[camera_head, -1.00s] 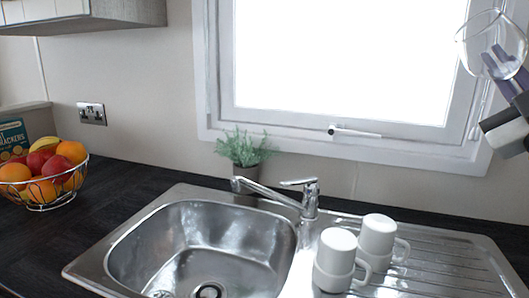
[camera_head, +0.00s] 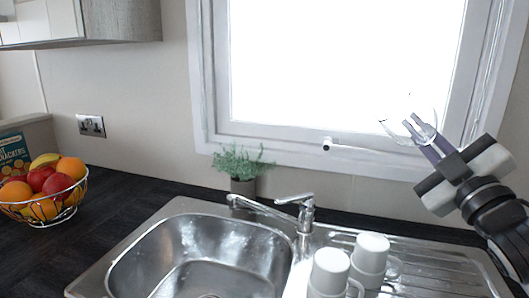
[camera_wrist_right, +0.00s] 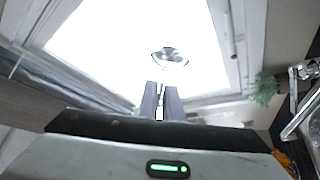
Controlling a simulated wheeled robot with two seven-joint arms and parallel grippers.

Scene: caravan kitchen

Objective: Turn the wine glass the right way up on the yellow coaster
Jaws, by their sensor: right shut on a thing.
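The clear wine glass (camera_head: 397,132) is in my right gripper (camera_head: 421,126), held up in front of the window at the right of the head view. Its outline is faint against the bright pane, so I cannot tell which way up it is. In the right wrist view a round part of the glass (camera_wrist_right: 170,57) shows just beyond the fingertips (camera_wrist_right: 161,90), which are closed close together. The yellow coaster is not in view. My left gripper is not in view.
Two white mugs (camera_head: 329,272) stand on the drainer right of the sink (camera_head: 200,255). The tap (camera_head: 300,212) and a potted plant (camera_head: 240,170) are behind the sink. A wire fruit bowl (camera_head: 50,205) is at the left on the dark worktop (camera_head: 125,190).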

